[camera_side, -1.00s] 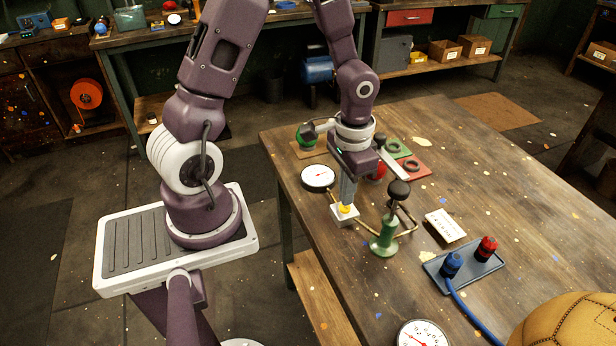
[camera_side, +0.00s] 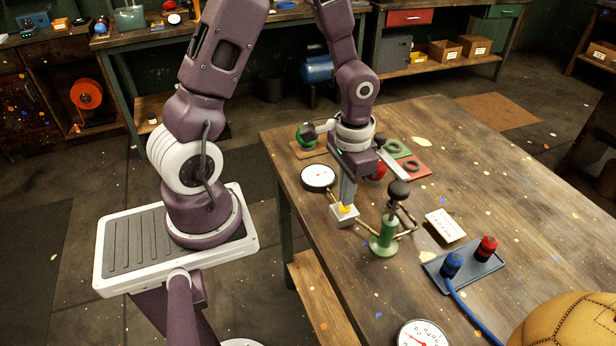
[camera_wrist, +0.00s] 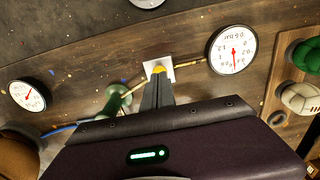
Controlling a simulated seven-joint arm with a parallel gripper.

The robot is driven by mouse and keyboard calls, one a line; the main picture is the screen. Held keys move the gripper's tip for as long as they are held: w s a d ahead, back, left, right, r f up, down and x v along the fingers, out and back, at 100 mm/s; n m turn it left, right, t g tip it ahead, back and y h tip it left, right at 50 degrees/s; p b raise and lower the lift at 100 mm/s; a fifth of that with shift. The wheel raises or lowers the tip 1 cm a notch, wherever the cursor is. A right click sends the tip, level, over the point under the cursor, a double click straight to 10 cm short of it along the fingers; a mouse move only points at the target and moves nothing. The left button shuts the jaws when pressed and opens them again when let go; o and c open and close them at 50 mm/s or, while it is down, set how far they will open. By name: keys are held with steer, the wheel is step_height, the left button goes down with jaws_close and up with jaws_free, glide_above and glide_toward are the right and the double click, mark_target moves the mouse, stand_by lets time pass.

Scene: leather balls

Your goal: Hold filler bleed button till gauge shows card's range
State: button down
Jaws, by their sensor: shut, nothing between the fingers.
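My gripper (camera_side: 347,202) is shut and empty, pointing down with its fingertips at the yellow button (camera_side: 345,209) on a small white block (camera_side: 343,217). They appear to touch it; how far it is pressed I cannot tell. A brass pipe links the block to the green filler (camera_side: 383,240) with its black knob. The white dial gauge (camera_side: 318,177) stands just left of my gripper; it also shows in the wrist view (camera_wrist: 232,50) with a red needle, its exact reading too small to tell. The white card (camera_side: 445,225) lies right of the filler, its writing unreadable.
A blue tray (camera_side: 483,262) holds a blue and a red fitting, with a blue hose. A second gauge (camera_side: 422,334) and a tan leather ball (camera_side: 568,322) are at the near edge. Green and red pads with rings lie behind my gripper. The table's right side is clear.

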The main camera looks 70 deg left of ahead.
steer(key=shift+f, duration=1)
steer(key=shift+r, duration=0.1)
step_height(320, 180, up, 6)
steer(key=shift+f, duration=0.1)
stand_by(1.3)
steer(key=s+d+r+t, duration=0.2)
steer(key=s+r, duration=0.4)
steer(key=r, duration=0.3)
steer(key=s+d+r+t, duration=0.3)
steer(key=s+r, duration=0.4)
steer(key=r, duration=0.1)
steer(key=shift+r+t, duration=0.3)
steer(key=shift+r, duration=0.1)
